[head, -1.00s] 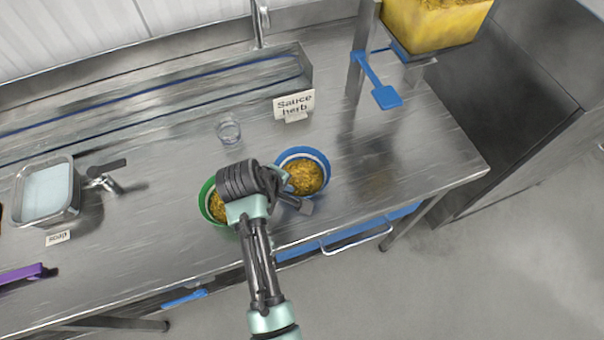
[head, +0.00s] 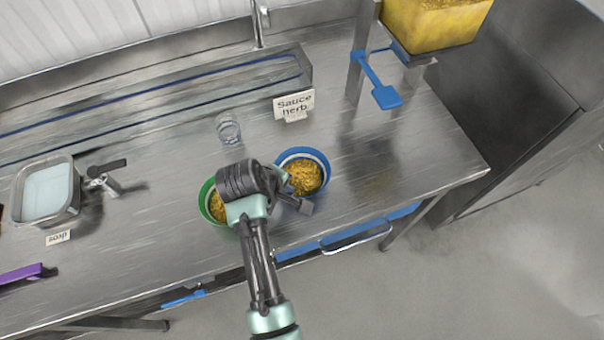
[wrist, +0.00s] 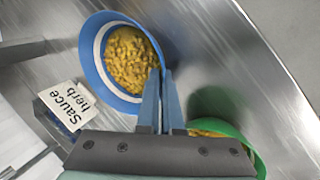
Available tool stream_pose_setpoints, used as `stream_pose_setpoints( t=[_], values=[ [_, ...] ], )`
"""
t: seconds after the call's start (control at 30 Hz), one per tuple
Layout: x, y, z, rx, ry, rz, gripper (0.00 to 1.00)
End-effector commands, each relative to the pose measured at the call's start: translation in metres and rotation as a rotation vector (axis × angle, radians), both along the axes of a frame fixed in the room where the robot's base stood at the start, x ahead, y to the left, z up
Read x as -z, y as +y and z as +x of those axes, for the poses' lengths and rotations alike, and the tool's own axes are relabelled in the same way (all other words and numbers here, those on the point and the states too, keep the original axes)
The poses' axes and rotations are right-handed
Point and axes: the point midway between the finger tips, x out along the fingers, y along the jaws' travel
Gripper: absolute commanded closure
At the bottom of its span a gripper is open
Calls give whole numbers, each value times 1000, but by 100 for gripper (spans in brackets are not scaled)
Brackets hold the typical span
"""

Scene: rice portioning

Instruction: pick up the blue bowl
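The blue bowl (head: 319,160), with a white band inside and yellow rice-like food in it, stands on the steel counter. It is in the upper middle of the wrist view (wrist: 88,52). My gripper (wrist: 161,74) is at the bowl's right rim in the wrist view. One finger lies over the inside and the other outside, with only a thin gap between them, so it looks shut on the rim. I cannot tell whether the bowl is off the counter.
A green bowl (head: 206,203) with similar food stands close by on the left, partly hidden by my arm. A small clear glass (head: 229,130) and a "Sauce herb" sign (head: 294,104) stand behind. A blue scoop (head: 385,96) hangs at the right. The counter right of the blue bowl is clear.

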Motion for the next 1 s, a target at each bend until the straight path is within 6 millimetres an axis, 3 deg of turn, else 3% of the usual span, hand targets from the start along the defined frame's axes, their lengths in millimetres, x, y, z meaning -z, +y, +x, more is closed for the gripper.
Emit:
stream_pose_setpoints(
  t=[0.47,0.57,0.9,1.0],
  values=[
    [-3,0,1,0,-4,0,100],
    [-13,0,2,-1,-6,0,100],
    [-79,0,2,0,-8,1,100],
    [-91,0,2,0,-5,0,100]
  ],
)
